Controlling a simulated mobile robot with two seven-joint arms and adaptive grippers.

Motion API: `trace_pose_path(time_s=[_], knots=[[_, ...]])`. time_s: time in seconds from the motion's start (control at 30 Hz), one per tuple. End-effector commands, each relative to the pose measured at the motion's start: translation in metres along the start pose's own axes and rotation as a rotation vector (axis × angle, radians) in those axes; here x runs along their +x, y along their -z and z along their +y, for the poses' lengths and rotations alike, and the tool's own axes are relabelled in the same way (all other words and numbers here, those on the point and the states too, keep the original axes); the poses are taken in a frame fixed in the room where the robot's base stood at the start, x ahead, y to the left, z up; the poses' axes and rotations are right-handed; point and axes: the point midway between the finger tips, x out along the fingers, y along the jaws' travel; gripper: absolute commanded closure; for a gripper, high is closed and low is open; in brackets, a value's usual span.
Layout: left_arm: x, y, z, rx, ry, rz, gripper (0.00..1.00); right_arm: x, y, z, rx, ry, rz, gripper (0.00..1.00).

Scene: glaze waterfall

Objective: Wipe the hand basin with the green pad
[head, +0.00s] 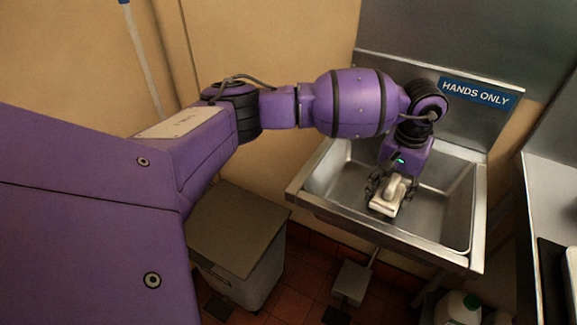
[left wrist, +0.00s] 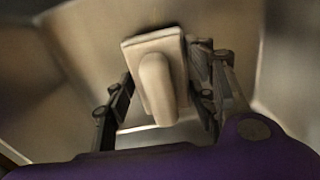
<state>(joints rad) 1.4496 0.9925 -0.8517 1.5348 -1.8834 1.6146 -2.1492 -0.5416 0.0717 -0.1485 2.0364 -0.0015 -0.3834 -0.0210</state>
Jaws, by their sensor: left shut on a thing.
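The hand basin (head: 440,215) is a steel sink on the wall at the right, under a blue "HANDS ONLY" sign. My left gripper (head: 388,190) reaches down into the basin and is shut on a cream block with a raised handle (head: 384,207). In the left wrist view the block's handle (left wrist: 157,88) sits between the two dark fingers. No green face shows; the block's underside is hidden, and I cannot tell whether it touches the basin floor. My right gripper is in neither view.
A lidded grey bin (head: 236,235) stands on the red tiled floor left of the basin. A steel counter (head: 550,200) is at the right edge. A white bottle with a green cap (head: 457,309) stands low below the basin. The basin's right side is clear.

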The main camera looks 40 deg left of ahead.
Motion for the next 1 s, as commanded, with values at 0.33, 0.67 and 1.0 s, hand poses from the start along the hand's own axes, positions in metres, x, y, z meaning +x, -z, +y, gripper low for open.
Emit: trace_pose_path(time_s=[0.33, 0.67, 1.0], knots=[[-0.001, -0.026, 0.001, 0.001, 0.001, -0.002, 0.77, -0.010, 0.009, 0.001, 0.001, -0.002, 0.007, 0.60], [-0.003, -0.046, 0.003, 0.003, 0.001, -0.003, 0.77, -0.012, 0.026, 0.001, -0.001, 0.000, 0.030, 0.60], [-0.002, -0.067, 0.004, 0.001, 0.001, -0.004, 0.77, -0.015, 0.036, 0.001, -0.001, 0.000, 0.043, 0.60]])
